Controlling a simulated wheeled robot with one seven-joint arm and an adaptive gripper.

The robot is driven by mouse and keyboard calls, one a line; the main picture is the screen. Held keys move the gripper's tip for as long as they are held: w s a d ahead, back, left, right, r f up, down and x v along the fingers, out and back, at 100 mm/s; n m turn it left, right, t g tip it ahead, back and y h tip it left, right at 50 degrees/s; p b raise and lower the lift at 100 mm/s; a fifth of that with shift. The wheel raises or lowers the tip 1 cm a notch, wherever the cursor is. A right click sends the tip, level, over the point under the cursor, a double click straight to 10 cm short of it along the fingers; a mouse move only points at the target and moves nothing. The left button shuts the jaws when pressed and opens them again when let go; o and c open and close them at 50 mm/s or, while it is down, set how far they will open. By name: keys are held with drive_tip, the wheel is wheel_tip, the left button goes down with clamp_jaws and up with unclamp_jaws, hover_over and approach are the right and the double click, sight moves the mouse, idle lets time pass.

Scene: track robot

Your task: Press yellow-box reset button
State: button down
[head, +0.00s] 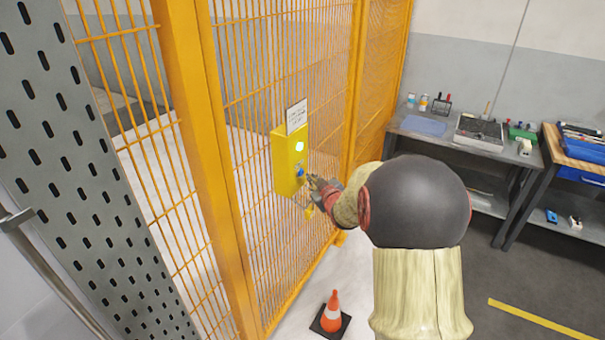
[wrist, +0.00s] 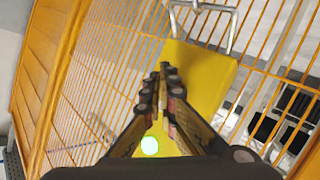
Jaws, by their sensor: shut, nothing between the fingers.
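The yellow box (head: 284,163) is mounted on the orange mesh fence in the head view, with a white label above it. Its front has a glowing whitish light (head: 299,146) and a blue button (head: 300,172) below it. My gripper (head: 311,181) is at the lower front of the box, close to the blue button; I cannot tell whether it touches. In the wrist view the fingers (wrist: 164,70) are shut with nothing between them, pointing over the yellow box (wrist: 207,66). The glowing light (wrist: 150,146) shows between the finger linkages; the blue button is hidden there.
The orange fence (head: 183,100) runs behind the box. A perforated grey panel (head: 75,170) stands at left. An orange cone (head: 331,312) is on the floor below. Workbenches with tools (head: 455,133) stand at right. A metal bracket (wrist: 203,8) shows at the top of the wrist view.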

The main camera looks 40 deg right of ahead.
drive_tip(key=shift+s, duration=0.1)
drive_tip(key=s, duration=0.1)
drive_tip(key=s+d+p, duration=0.1)
drive_tip(key=s, duration=0.1)
drive_tip(key=s+d, duration=0.1)
drive_tip(key=shift+s, duration=0.2)
idle(0.4)
idle(0.6)
